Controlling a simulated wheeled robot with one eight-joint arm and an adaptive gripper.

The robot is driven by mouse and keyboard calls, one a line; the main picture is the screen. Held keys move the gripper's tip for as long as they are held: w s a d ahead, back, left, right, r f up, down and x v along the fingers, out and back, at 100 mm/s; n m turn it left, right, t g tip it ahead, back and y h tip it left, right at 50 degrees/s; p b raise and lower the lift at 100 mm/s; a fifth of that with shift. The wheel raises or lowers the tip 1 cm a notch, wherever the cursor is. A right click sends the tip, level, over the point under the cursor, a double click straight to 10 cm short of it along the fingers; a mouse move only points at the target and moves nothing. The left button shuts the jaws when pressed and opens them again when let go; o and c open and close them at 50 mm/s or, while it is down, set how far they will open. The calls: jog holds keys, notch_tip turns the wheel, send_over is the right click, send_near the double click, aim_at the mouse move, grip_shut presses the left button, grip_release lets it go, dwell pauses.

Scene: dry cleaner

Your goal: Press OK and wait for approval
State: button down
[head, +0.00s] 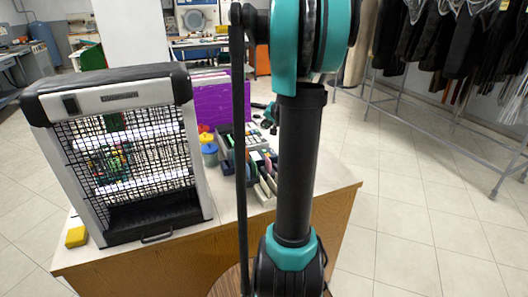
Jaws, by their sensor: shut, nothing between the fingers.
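I see no card terminal and no OK button in the head view. My own teal and black arm stands upright in the middle of the picture and covers part of the counter (330,185). A small teal and black shape (263,108) shows just left of the arm, over the far part of the counter. It is too small and too covered to tell what it is. I cannot make out my gripper or its fingers.
A black and silver insect-killer lamp (122,97) stands on the counter's left. A yellow block (76,237) lies beside it. Dark clothes (440,45) hang on a rail at right; tiled floor (410,225) is clear.

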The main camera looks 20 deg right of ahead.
aim_at(265, 151)
dwell(0.3)
jog(key=shift+f, duration=4.4)
jog(key=shift+f, duration=0.4)
jog(key=shift+f, duration=0.35)
jog(key=shift+r, duration=0.8)
